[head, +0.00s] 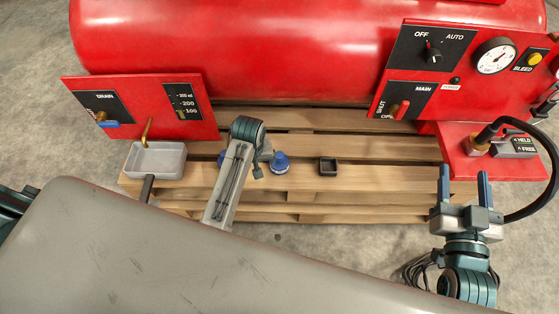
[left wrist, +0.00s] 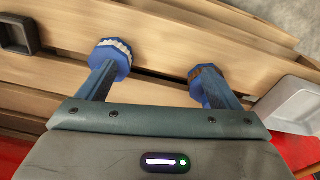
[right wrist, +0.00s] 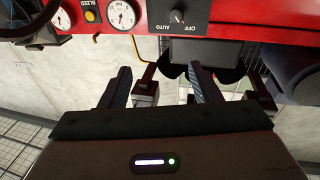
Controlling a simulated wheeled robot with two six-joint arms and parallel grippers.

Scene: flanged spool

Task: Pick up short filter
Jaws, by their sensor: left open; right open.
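Two round, blue-capped filters stand on the wooden pallet. One with white pleats (head: 280,162) shows right of my left arm in the head view, and at left in the left wrist view (left wrist: 112,48). The other, with a brownish pleated edge (left wrist: 205,72), is mostly hidden behind my left arm in the head view (head: 222,157). I cannot tell which filter is shorter. My left gripper (left wrist: 156,76) is open and empty above the pallet, one finger overlapping each filter in the picture. My right gripper (head: 464,175) is open and empty at the right, far from the filters.
A small black tray (head: 328,167) sits on the pallet (head: 385,178) right of the filters. A grey drain pan (head: 157,160) stands at the left below a brass spout. The red tank (head: 300,50) and its panels are behind. A black hose (head: 548,195) curves beside my right gripper.

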